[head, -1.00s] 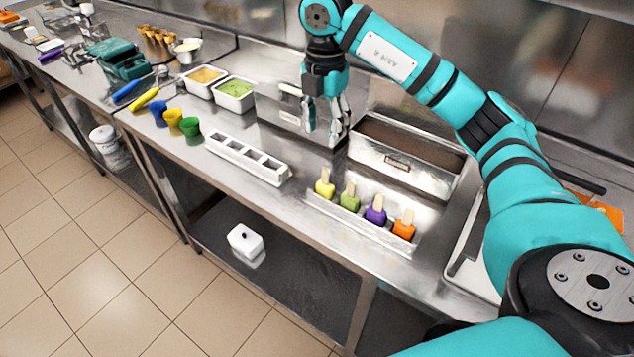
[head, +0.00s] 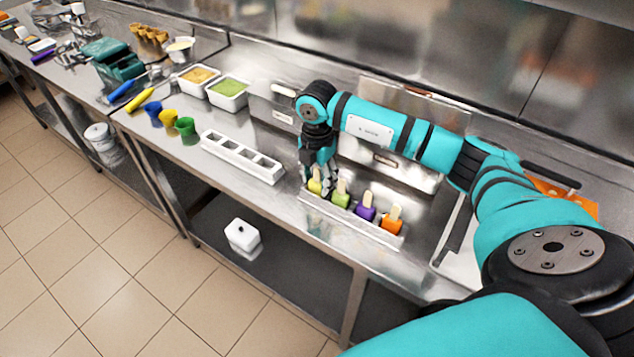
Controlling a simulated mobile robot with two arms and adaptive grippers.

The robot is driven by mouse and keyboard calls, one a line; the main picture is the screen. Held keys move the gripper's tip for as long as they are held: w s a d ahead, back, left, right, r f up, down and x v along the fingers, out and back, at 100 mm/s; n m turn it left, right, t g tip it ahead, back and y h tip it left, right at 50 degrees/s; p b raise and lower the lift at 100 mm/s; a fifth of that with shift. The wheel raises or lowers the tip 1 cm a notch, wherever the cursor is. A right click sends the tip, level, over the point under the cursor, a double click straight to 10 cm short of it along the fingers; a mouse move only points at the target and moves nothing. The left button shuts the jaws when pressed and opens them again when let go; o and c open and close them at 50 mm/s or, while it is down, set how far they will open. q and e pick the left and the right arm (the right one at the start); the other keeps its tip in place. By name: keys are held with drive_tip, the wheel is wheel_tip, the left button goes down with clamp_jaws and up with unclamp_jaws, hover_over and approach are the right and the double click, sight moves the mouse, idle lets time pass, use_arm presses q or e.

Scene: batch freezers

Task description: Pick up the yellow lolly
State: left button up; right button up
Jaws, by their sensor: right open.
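My left gripper is not in view.
A white holder with several slots (head: 240,160) lies to the left of the tray. Blue, yellow and green cups (head: 187,128) stand further left. Metal containers (head: 400,172) stand behind my right arm.

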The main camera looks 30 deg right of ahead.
drive_tip(key=shift+f, duration=0.45)
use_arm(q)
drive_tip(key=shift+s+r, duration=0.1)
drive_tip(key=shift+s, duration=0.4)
use_arm(e)
drive_tip(key=c, duration=0.7)
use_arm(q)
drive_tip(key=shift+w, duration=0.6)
use_arm(e)
drive_tip(key=shift+c, duration=0.2)
drive_tip(key=shift+r, duration=0.15)
